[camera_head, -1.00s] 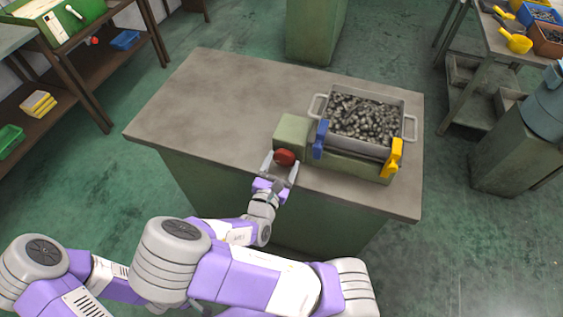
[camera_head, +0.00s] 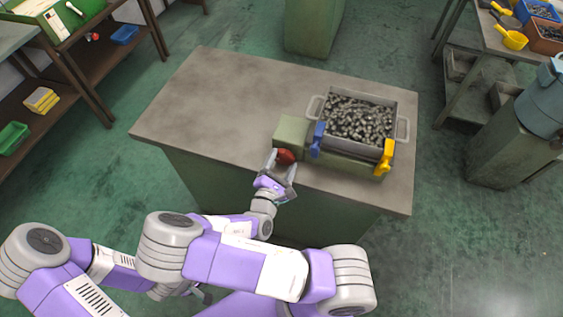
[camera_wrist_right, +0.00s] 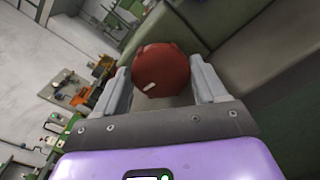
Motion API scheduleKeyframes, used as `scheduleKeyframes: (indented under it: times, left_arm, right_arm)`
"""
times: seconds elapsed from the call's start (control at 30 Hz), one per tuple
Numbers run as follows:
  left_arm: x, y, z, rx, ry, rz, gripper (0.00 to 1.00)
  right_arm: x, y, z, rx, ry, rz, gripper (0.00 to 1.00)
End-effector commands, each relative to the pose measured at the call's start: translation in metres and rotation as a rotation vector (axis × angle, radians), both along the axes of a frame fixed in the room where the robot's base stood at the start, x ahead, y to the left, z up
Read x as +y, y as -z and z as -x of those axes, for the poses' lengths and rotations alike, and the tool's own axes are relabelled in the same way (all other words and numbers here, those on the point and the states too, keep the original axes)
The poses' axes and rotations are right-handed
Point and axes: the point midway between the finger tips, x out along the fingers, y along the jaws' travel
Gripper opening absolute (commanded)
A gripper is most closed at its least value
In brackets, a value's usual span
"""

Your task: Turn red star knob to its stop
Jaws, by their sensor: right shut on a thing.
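The red star knob (camera_head: 287,156) sits on the front of a green block (camera_head: 291,131) on the worktable. It also shows in the right wrist view (camera_wrist_right: 160,70), with a short pale mark on its face. My right gripper (camera_head: 281,167) is shut on the knob, one finger on each side. In the right wrist view both fingers (camera_wrist_right: 162,88) flank the knob; the knob's far side is hidden. A small dark part near the bottom (camera_head: 203,294) may be my left gripper; its jaws cannot be made out.
A grey bin (camera_head: 398,130) of metal pieces stands right of the block. A blue lever (camera_head: 318,139) and a yellow lever (camera_head: 385,157) are at its front. The worktable's left part (camera_head: 220,95) is clear. Shelves stand at left, a bench at right.

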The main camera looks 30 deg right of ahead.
Motion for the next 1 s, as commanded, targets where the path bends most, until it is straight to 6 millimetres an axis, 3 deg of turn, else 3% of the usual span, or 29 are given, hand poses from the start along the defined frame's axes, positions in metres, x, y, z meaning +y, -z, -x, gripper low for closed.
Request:
scheduleKeyframes:
  times: [0.03,0.2,0.73,1.0]
  left_arm:
    - [0.0,0.0,0.0,0.0,0.0,0.0,0.43]
    - [0.0,0.0,0.0,0.0,0.0,0.0,0.43]
    - [0.0,0.002,0.0,0.0,0.0,0.0,0.43]
    - [0.0,0.016,0.0,0.0,0.0,0.0,0.43]
  right_arm:
    - [0.0,0.0,0.0,0.001,0.001,0.0,0.74]
    - [0.0,0.0,0.0,0.002,0.001,0.001,0.97]
    - [0.0,0.001,0.0,0.016,0.001,0.012,0.97]
    - [0.001,0.002,-0.001,0.165,0.0,0.141,0.97]
